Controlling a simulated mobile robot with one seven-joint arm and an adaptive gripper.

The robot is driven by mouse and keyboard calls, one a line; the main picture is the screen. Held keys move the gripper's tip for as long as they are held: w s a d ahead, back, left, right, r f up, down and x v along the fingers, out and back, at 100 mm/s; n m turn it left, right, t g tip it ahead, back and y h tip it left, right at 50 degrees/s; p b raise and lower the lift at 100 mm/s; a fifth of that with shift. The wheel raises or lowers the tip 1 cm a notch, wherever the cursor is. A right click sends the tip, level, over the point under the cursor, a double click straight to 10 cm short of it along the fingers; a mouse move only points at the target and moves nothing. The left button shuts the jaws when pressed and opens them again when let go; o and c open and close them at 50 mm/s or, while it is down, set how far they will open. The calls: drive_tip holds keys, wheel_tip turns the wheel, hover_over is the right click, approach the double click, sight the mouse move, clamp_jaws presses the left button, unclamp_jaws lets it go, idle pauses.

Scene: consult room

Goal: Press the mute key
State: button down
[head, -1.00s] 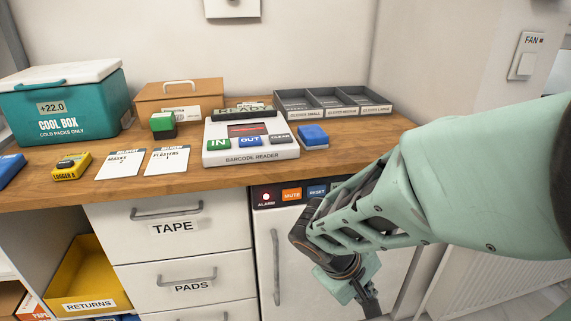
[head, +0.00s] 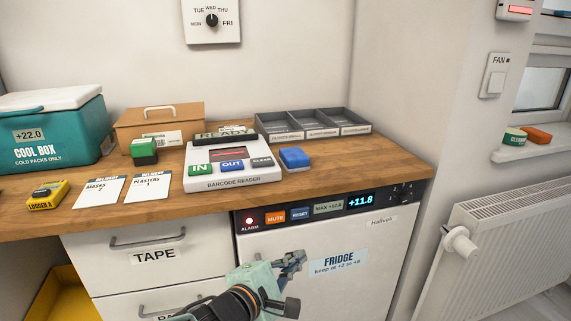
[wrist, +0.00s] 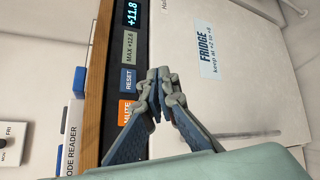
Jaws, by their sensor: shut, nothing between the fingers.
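The orange mute key (head: 275,217) is on the black panel along the top of the fridge, between the red alarm lamp (head: 250,221) and the blue reset key (head: 300,213). In the wrist view the mute key (wrist: 125,112) shows at the panel's lower end, partly hidden behind a finger. My gripper (head: 300,262) is shut and empty, in front of the fridge door, below and a little right of the mute key in the head view. In the wrist view my gripper (wrist: 158,75) points toward the panel near the reset key (wrist: 127,82). I cannot tell a touch.
The wooden worktop (head: 390,168) overhangs just above. It bears the barcode reader (head: 234,184) and a blue block (head: 294,158). A radiator (head: 510,240) stands at the right.

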sight(275, 218)
drive_tip(key=shift+w+a+r+n+t+y, duration=0.15)
drive_tip(key=shift+a+r+n+t, duration=0.15)
drive_tip(key=shift+a, duration=0.2)
drive_tip(key=shift+a+r+n+t+y, duration=0.15)
drive_tip(key=shift+a+r+n+t, duration=0.05)
drive_tip(key=shift+a+r, duration=0.2)
drive_tip(key=shift+w+a+b, duration=0.4)
drive_tip(key=shift+w+b, duration=0.1)
drive_tip(key=shift+w, duration=0.9)
drive_tip(key=shift+w+a+b, duration=0.45)
drive_tip(key=shift+w+b, duration=0.05)
drive_tip(key=shift+w, duration=0.95)
drive_tip(key=shift+w+a+b, duration=0.4)
drive_tip(key=shift+w+b, duration=0.1)
drive_tip(key=shift+w, duration=0.9)
drive_tip(key=shift+w+a, duration=0.1)
drive_tip(key=shift+w, duration=0.3)
